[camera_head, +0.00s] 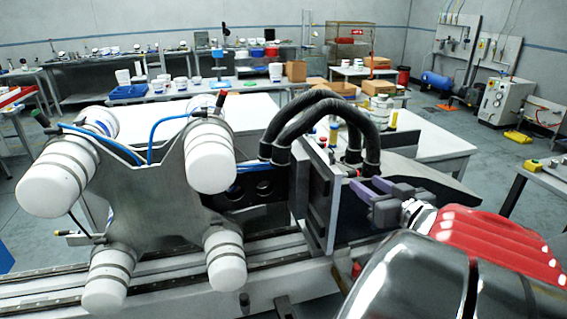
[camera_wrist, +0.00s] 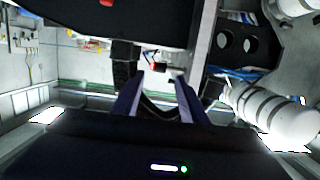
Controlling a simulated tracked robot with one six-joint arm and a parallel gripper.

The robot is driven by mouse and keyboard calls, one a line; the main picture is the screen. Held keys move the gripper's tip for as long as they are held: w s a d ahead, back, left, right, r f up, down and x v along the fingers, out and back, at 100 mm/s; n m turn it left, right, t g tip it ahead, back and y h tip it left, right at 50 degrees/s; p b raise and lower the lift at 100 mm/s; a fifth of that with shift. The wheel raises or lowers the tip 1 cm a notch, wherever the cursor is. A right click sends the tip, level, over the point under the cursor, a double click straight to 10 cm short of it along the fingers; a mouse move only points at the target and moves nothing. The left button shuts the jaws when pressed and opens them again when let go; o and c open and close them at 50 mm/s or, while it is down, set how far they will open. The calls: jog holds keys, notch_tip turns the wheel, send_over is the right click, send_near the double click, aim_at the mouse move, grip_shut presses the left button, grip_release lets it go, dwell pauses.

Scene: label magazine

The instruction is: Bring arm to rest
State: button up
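My gripper (camera_head: 362,188) is at the right of the middle in the head view, with purple-grey fingers pointing left at the dark plate of the label magazine. In the wrist view its two fingers (camera_wrist: 160,88) stand apart with a gap between them, and nothing is seen held in it. The label magazine (camera_head: 321,200) has an upright grey plate with thick black hoses arching over it. The fingertips are close to this plate; I cannot tell whether they touch it. My red and dark arm fills the lower right of the head view.
A metal plate (camera_head: 165,190) with several white cylinders stands on a rail (camera_head: 150,270) to the left of the magazine. White tables (camera_head: 440,145) stand behind. Benches with boxes line the back wall.

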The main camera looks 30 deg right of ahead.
jog(key=shift+s+a+r, duration=0.1)
jog(key=shift+s+a, duration=0.05)
jog(key=shift+s, duration=0.3)
